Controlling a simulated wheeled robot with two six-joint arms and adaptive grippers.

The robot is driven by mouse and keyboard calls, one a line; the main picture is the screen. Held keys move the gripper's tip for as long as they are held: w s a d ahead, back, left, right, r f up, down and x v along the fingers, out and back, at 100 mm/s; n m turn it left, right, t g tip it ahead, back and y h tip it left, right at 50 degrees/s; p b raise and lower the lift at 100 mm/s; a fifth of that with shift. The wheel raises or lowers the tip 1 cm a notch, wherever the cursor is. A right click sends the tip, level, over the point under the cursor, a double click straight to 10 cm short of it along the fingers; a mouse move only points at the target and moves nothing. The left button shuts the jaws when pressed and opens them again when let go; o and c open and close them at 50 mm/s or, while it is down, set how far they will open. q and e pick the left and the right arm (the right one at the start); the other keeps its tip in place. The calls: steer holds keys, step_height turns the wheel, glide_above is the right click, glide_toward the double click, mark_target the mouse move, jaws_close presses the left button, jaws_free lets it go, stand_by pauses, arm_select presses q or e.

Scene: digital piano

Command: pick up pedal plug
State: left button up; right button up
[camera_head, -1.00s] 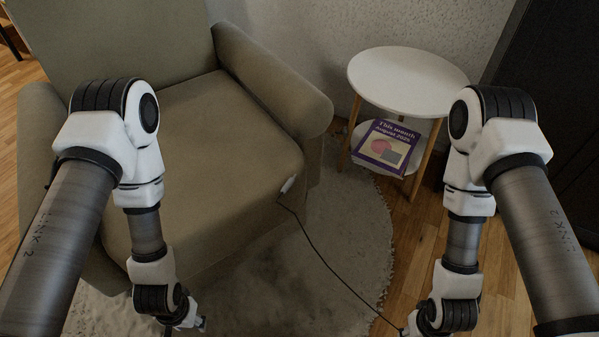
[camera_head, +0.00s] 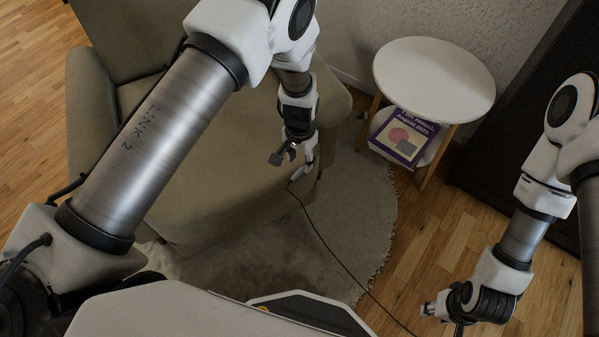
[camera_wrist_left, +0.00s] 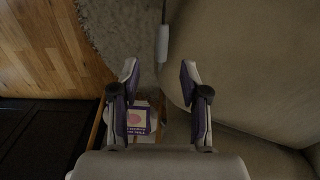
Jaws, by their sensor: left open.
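The pedal plug (camera_wrist_left: 162,43) is a small pale piece at the armchair's edge in the left wrist view. It lies just beyond the gap between my left fingertips, apart from them. In the head view its dark cable (camera_head: 325,243) leads up to the armchair's front edge. My left gripper (camera_head: 290,165) is over that edge, close to the cable's end, and partly obscures the plug. It is open and empty, its two fingers spread in the left wrist view (camera_wrist_left: 158,82). My right gripper (camera_head: 430,310) is low at the right, and its fingers are too small to judge.
The armchair (camera_head: 165,190) fills the left and centre, under my left arm. A round white side table (camera_head: 435,78) stands at the back right, with a purple magazine (camera_head: 404,138) on its lower shelf. A pale rug (camera_head: 365,215) and wooden floor (camera_head: 440,230) lie in front.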

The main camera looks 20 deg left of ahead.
mark_target(300, 171)
arm_select(q)
step_height(300, 171, down, 5)
steer(key=shift+w+r+b, duration=0.1)
steer(key=shift+b, duration=0.55)
jaws_close()
steer(key=shift+r, duration=0.1)
